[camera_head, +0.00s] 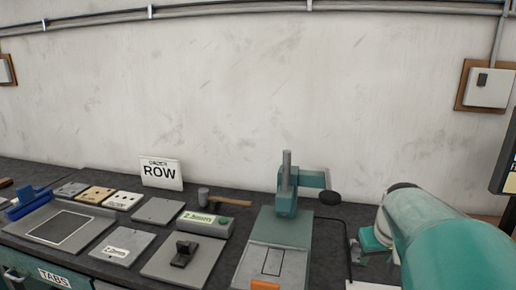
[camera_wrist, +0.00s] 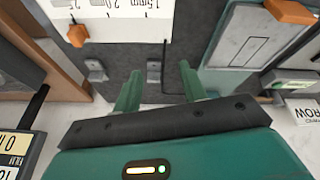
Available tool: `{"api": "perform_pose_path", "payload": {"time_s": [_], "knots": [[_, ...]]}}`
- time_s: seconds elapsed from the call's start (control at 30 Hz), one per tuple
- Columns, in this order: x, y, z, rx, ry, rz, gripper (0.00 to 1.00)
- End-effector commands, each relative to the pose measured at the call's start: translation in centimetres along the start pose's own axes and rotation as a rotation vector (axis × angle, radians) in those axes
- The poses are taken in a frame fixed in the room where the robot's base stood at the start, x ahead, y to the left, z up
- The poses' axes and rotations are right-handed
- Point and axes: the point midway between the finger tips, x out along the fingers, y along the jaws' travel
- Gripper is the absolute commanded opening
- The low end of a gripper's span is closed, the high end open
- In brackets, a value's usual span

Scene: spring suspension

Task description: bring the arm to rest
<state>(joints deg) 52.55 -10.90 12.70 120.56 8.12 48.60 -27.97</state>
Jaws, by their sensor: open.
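My arm (camera_head: 440,235) is teal with a pale joint and reaches in from the right edge of the head view. In the wrist view my gripper (camera_wrist: 160,88) shows two teal fingers spread apart with nothing between them. The dark bench surface lies beyond the fingers. In the head view the fingers are mostly hidden; a small teal part (camera_head: 374,240) shows at the arm's far end, right of the teal bench press (camera_head: 292,212).
A white marked panel with an orange pointer (camera_wrist: 77,35) lies near the fingers in the wrist view. The pale wall (camera_head: 250,90) stands behind.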

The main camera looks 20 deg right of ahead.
Motion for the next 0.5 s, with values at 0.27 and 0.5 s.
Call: {"api": "perform_pose_path", "payload": {"time_s": [0.27, 0.5], "knots": [[-3.5, -10.4, 1.9, -0.127, 0.044, -0.028, 0.42], [-5.8, -16.8, 6.0, -0.18, 0.086, -0.081, 0.42]]}}
